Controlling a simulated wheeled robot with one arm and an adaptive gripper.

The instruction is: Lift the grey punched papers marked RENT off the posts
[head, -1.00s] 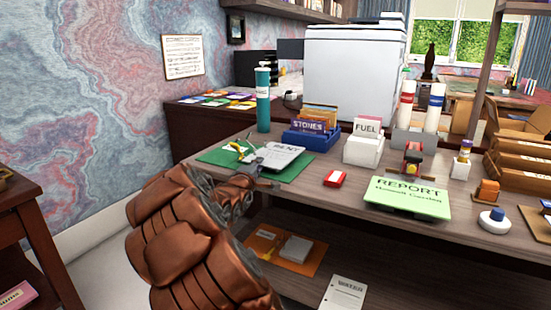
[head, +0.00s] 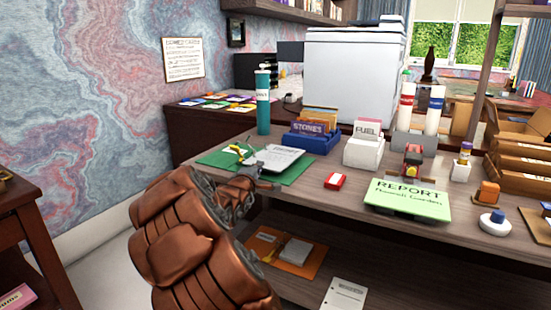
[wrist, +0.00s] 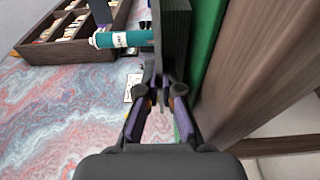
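The pale grey RENT papers (head: 284,158) are at the green mat (head: 215,157) on the desk's left end. The lettering is too small to read now. My gripper (head: 262,182) is at the near edge of the papers. In the wrist view, the papers show edge-on as a dark slab (wrist: 157,35), with a thicker dark slab (wrist: 176,40) against it on the mat side. The fingers (wrist: 158,88) are drawn close together and appear shut on the papers' edge. A small yellow and green part (head: 238,150) shows at the left. The posts cannot be made out.
A teal cylinder (head: 263,103) stands behind the mat. The blue STONES holder (head: 311,138) and white FUEL holder (head: 363,152) stand to the right. A shelf (head: 390,265) lies below the desktop.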

